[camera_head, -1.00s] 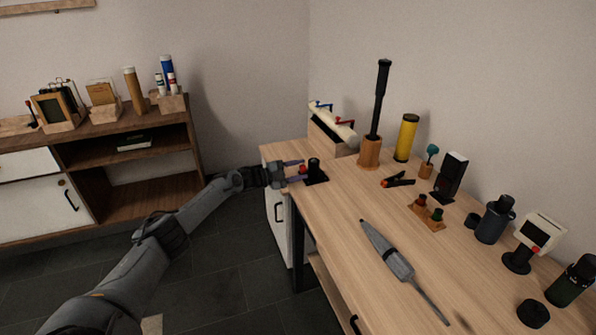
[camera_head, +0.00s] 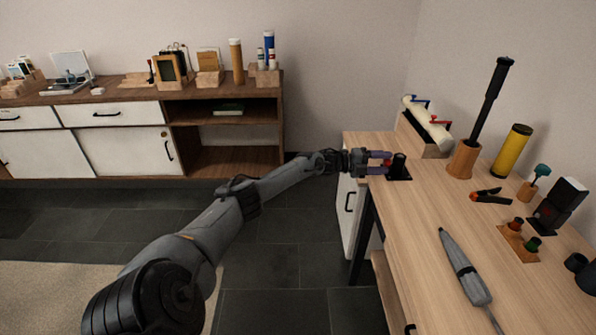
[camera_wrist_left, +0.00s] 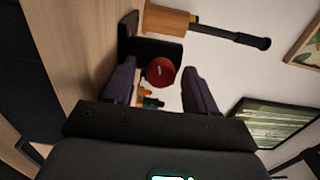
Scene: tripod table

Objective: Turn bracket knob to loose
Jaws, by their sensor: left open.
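In the left wrist view, the round red knob (camera_wrist_left: 160,71) shows between the two fingertips (camera_wrist_left: 161,75), with visible gaps on both sides. The dark bracket (camera_wrist_left: 150,48) is behind it. No contact is visible. My right gripper is not in view.
The wooden table (camera_head: 415,215) holds a grey pointed tool (camera_head: 465,270), orange-black clamp (camera_head: 490,196), yellow cylinder (camera_head: 512,150) and black-handled tool in a wooden block (camera_head: 465,158). A low cabinet (camera_head: 120,112) stands at the back left. Floor between is clear.

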